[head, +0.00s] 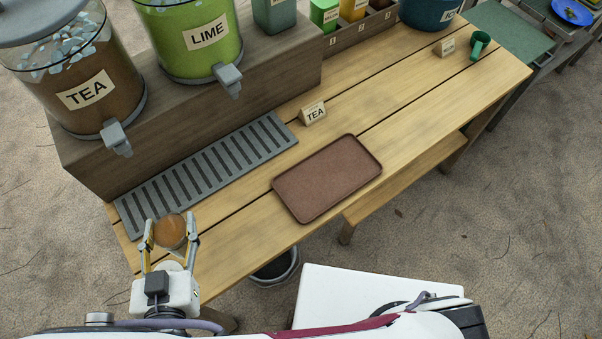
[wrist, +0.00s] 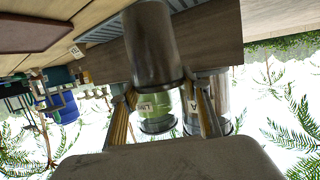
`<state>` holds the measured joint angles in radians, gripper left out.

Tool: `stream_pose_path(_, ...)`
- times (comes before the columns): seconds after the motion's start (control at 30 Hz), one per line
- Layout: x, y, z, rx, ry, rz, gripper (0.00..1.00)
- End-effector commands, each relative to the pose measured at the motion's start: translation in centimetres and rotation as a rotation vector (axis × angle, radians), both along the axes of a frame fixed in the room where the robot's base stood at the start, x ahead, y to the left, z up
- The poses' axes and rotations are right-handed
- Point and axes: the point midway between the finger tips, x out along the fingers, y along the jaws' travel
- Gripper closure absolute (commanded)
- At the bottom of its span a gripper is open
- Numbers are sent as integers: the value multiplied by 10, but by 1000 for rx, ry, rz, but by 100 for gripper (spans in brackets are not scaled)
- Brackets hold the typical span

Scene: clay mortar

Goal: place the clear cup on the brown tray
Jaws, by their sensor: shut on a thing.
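The clear cup (head: 170,229) is between the fingers of my gripper (head: 169,236), which is shut on it. Its inside looks brown in the head view. The cup also shows in the wrist view (wrist: 153,45), large and greyish, and that view is upside down. My gripper holds the cup near the left front edge of the wooden table, by the lower end of the grey drip grate. The brown tray (head: 325,178) lies flat and empty on the table, right of the cup and apart from it. Its corner also shows in the wrist view (wrist: 35,36).
The tea dispenser (head: 85,85) and lime dispenser (head: 190,40) stand on a raised wooden shelf behind the grate (head: 205,172). A small TEA sign (head: 314,113) stands behind the tray. A green cup (head: 480,44) is at the far right. Table around the tray is clear.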

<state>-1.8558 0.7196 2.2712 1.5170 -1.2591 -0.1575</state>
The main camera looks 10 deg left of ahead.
Motion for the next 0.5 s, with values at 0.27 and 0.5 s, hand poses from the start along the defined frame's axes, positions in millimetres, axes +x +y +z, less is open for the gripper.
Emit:
stream_pose_path(0.27,30,-9,1,1,-1,-66,100)
stream_pose_path(0.5,77,-27,3,1,-2,-178,100)
